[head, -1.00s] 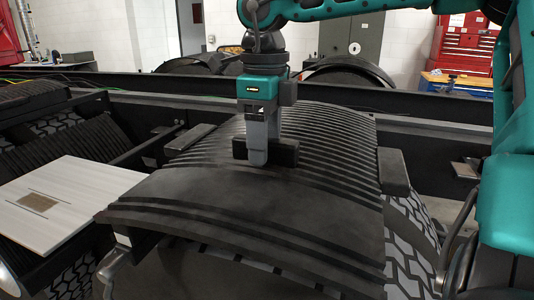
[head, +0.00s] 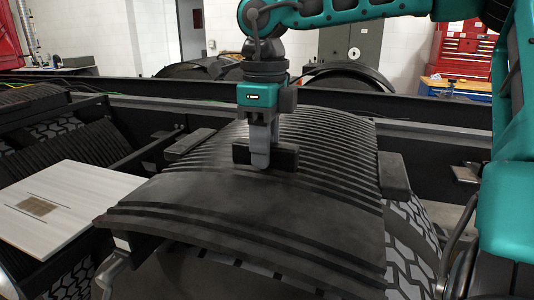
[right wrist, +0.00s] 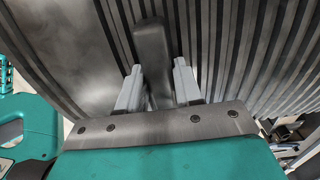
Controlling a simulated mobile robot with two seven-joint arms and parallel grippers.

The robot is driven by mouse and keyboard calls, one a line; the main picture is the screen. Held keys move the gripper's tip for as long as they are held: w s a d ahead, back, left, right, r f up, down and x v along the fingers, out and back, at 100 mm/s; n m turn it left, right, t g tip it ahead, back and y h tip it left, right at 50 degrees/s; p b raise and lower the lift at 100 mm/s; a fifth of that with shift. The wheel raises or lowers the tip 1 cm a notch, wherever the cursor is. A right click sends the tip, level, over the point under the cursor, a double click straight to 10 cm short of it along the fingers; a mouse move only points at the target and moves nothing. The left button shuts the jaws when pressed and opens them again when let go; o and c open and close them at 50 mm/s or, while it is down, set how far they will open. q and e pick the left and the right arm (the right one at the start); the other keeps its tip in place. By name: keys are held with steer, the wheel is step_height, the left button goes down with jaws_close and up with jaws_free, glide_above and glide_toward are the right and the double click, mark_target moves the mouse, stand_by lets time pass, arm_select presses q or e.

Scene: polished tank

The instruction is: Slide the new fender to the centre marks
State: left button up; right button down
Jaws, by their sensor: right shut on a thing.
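The black curved fender (head: 200,190), with long ribs across its top, arches over a tyre (head: 405,235) in the head view. A dark block-like handle (head: 285,158) stands up from the fender's crown. My right gripper (head: 262,160) points down at the crown and is shut on the handle. In the right wrist view, the handle (right wrist: 152,55) stands between the two grey fingers of the gripper (right wrist: 158,88), over the ribbed fender (right wrist: 85,50). I cannot make out any centre marks. My left gripper is not in view.
A pale board (head: 75,195) with a small brown patch lies left of the fender. Dark blocks flank the fender at left (head: 190,143) and right (head: 393,172). A long dark frame rail (head: 330,105) runs behind it. A red tool cabinet (head: 468,52) stands at the back right.

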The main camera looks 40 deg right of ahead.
steer(key=shift+w+r, duration=0.2)
steer(key=shift+r, duration=0.25)
steer(key=shift+f, duration=0.1)
steer(key=shift+f, duration=0.1)
steer(key=shift+d, duration=0.1)
steer(key=shift+w+d+p, duration=0.3)
steer(key=shift+d, duration=0.3)
steer(key=shift+w+d+p, duration=0.25)
steer(key=shift+w+d, duration=0.05)
steer(key=shift+d, duration=0.3)
steer(key=shift+w+d, duration=0.35)
steer(key=shift+d, duration=0.35)
steer(key=shift+w+d, duration=0.3)
steer(key=shift+d, duration=0.35)
steer(key=shift+f, duration=0.1)
